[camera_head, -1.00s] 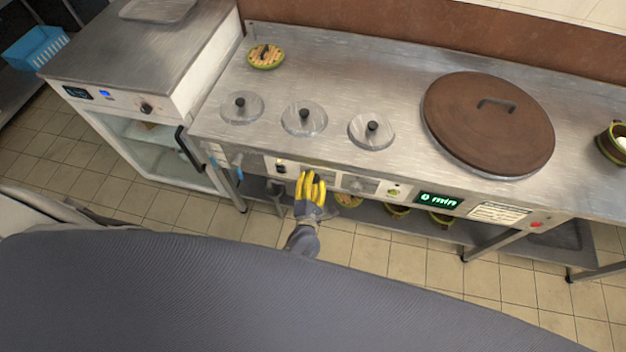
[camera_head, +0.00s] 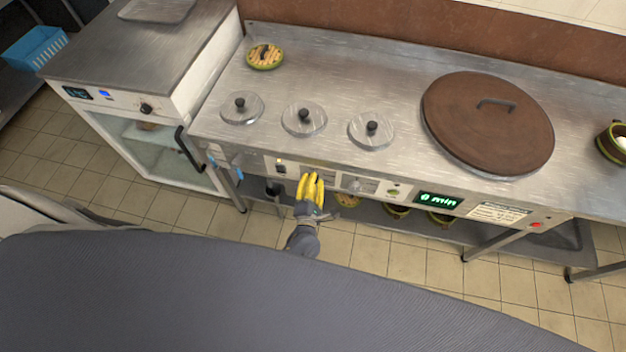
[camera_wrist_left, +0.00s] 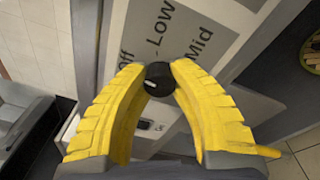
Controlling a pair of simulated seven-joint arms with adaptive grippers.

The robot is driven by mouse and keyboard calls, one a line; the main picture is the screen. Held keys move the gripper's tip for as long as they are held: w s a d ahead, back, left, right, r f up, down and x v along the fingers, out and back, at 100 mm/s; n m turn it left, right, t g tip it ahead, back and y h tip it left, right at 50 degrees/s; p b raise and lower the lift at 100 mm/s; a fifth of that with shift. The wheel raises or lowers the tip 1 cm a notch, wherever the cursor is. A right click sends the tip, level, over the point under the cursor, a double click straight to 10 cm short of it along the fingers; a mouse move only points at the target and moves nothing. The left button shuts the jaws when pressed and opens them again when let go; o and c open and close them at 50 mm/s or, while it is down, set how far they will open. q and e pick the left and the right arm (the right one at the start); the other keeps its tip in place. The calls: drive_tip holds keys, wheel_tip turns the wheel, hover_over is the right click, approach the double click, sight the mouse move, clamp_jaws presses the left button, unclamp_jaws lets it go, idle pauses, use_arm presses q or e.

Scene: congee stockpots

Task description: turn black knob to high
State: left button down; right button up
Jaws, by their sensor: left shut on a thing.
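The black knob (camera_wrist_left: 159,79) is small and round with a short white mark, and sits on the front control panel. In the left wrist view, my left gripper (camera_wrist_left: 159,72) has its yellow fingertips closed on the knob from both sides. The grey label plate (camera_wrist_left: 185,28) behind it reads Off, Low and Mid; no High label is visible. In the head view, my left gripper (camera_head: 311,176) is at the panel below the counter edge and hides the knob. My right gripper is not in view.
The steel counter (camera_head: 400,80) carries several lids and a large brown lid (camera_head: 488,122). A white cabinet (camera_head: 145,108) stands left. Bowls (camera_head: 398,211) sit on the shelf below.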

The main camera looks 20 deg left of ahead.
use_arm(q)
drive_tip(key=m, duration=0.4)
drive_tip(key=shift+a+f, duration=0.1)
drive_tip(key=shift+f, duration=0.05)
drive_tip(key=m, duration=0.5)
drive_tip(key=shift+s+t+h, duration=0.1)
drive_tip(key=shift+t+h, duration=0.2)
drive_tip(key=m, duration=0.4)
drive_tip(key=shift+a+h, duration=0.1)
drive_tip(key=shift+h, duration=0.2)
drive_tip(key=m, duration=0.5)
drive_tip(key=shift+t+h, duration=0.3)
drive_tip(key=m, duration=0.4)
drive_tip(key=m+h, duration=0.1)
drive_tip(key=m, duration=0.4)
drive_tip(key=shift+r, duration=0.2)
drive_tip(key=m, duration=0.4)
drive_tip(key=shift+h, duration=0.3)
drive_tip(key=m+g, duration=0.1)
drive_tip(key=m, duration=0.3)
drive_tip(key=shift+r, duration=0.1)
drive_tip(key=shift+m, duration=0.4)
